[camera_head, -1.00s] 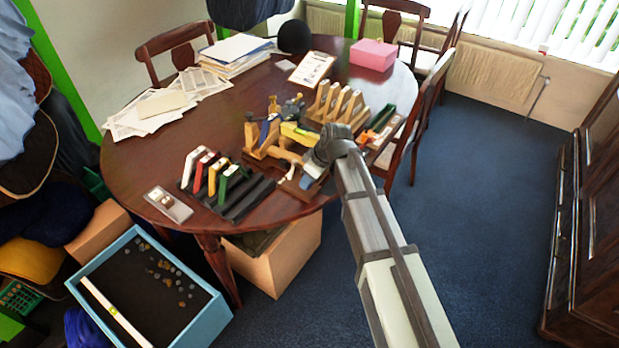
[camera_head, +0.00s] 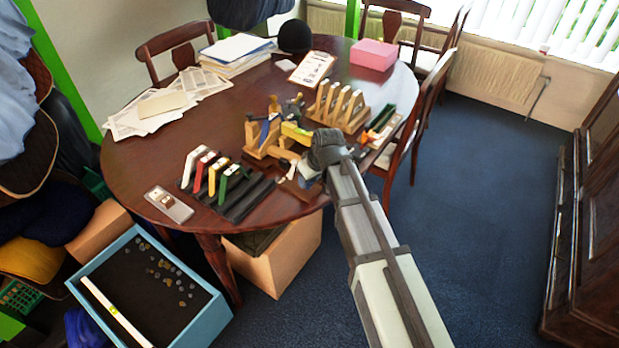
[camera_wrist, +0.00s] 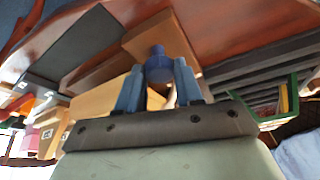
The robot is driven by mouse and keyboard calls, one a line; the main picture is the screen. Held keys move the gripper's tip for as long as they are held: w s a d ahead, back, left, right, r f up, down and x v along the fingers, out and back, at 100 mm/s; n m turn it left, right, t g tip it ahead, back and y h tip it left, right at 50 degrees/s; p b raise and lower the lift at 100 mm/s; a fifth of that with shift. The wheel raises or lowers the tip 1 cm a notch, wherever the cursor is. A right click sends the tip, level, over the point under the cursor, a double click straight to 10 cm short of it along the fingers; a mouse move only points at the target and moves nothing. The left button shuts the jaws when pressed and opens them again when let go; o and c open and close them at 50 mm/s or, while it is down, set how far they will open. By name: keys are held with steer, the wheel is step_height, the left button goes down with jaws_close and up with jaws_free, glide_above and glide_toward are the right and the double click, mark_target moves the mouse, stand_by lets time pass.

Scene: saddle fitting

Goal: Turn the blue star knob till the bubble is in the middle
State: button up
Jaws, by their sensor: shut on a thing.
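The blue star knob (camera_wrist: 158,66) shows in the wrist view between the two blue fingers of my gripper (camera_wrist: 159,80), which is shut on it. In the head view my gripper (camera_head: 308,176) is at the table's front edge, beside a wooden fixture (camera_head: 258,146) with a yellow bar (camera_head: 297,133) on it. My wrist covers part of the fixture, and the knob cannot be made out there. I cannot make out a bubble on the fixture in either view.
Slotted wooden blocks (camera_head: 340,106) stand behind the fixture. A black rack (camera_head: 243,198) with coloured pieces stands to its left. A small grey plate (camera_head: 168,204) lies near the left edge. A blue-rimmed tray (camera_head: 211,313) below holds coins and a white bar (camera_head: 116,312).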

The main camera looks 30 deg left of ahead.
stand_by(0.4)
steer(key=o, duration=1)
steer(key=v, duration=1.4)
